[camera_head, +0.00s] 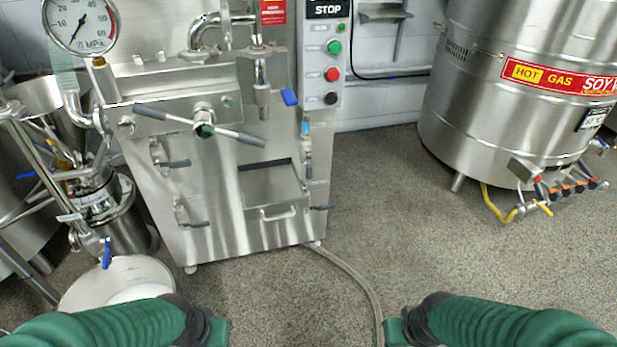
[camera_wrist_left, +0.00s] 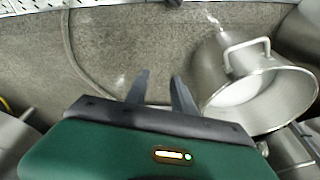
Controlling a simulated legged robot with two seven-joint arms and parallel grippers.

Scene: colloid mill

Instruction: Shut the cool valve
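The colloid mill (camera_head: 95,195) with its steel funnel stands at the left in the head view. A blue valve handle (camera_head: 107,252) hangs at its lower front, above a white-bottomed pot (camera_head: 120,280). Another blue handle (camera_head: 25,174) shows on its left side. I cannot read a label that tells which one is the cool valve. My left gripper (camera_wrist_left: 160,88) shows two dark fingers apart with nothing between them in the left wrist view. Both arms are low at the bottom of the head view, away from the valves. The right gripper's fingers are out of frame.
A steel homogenizer (camera_head: 225,180) with a pressure gauge (camera_head: 80,25) and grey handles stands beside the mill. A steel tank (camera_head: 500,80) with taps is at the right. A hose (camera_head: 350,275) crosses the floor. The speckled floor between is open. The handled pot (camera_wrist_left: 255,95) shows in the wrist view.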

